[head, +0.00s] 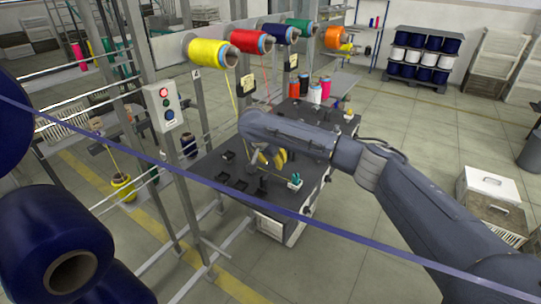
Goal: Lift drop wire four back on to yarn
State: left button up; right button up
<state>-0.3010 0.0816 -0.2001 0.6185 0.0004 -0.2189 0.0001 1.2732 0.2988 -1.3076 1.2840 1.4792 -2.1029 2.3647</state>
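My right arm reaches in from the right, and its gripper (267,157) is over the dark machine top, with yellow parts showing around its fingers. The fingers are small and partly covered by the wrist, so their opening is unclear. A plate marked 4 (195,74) is on the grey post beside the yellow cone (212,53). A thin yellow yarn (230,95) runs down from this cone towards the machine. I cannot pick out drop wire four or tell whether it touches the yarn. My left gripper is out of view.
The dark machine top (215,165) carries small black fittings. A control box (165,108) with buttons is on a post to the left. A blue strand (400,258) crosses the foreground, near large blue cones (50,240). Open floor lies at right.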

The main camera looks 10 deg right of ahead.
aim_at(265, 177)
jog(key=v, duration=1.1)
jog(key=shift+r, duration=0.25)
jog(key=shift+s+a, duration=0.1)
jog(key=shift+a, duration=0.05)
